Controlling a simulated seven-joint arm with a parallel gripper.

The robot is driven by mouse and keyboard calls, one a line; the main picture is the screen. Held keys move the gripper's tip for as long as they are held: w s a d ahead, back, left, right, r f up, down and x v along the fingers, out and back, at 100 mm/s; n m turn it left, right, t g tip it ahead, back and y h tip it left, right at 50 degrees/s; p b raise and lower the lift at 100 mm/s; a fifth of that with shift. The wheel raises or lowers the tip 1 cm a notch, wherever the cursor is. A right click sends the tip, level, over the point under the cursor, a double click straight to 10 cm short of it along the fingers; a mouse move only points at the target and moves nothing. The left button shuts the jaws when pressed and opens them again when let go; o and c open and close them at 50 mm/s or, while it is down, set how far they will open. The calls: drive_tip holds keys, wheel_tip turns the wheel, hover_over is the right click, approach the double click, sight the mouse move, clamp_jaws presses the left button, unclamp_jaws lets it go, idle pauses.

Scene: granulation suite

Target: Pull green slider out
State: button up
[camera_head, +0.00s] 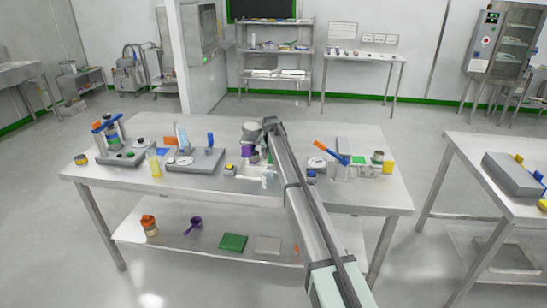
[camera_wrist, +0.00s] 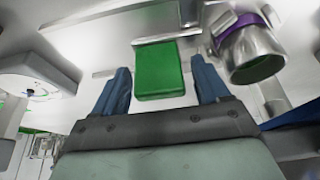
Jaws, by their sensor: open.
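The green slider (camera_wrist: 160,70) is a flat green block in a pale metal surface, seen in the wrist view just beyond my gripper. My gripper (camera_wrist: 161,80) is open, with one blue finger to the left of the slider and one to the right. A gap shows between each finger and the slider, and nothing is held. In the head view my arm covers much of this spot at the middle of the table, so the slider cannot be made out clearly there.
A metal cylinder with a purple band (camera_wrist: 245,45) stands close to the right of the slider. A grey device (camera_wrist: 40,75) is at the left. On the steel table (camera_head: 340,200), a grey dial station (camera_head: 195,159) stands left and an orange-handled lever (camera_head: 331,151) right.

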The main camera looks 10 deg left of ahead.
drive_tip(key=shift+f, duration=0.3)
clamp_jaws()
drive_tip(key=d, duration=1.3)
unclamp_jaws()
drive_tip(key=a+v, duration=0.1)
drive_tip(key=v, duration=0.7)
drive_tip(key=shift+a, duration=0.15)
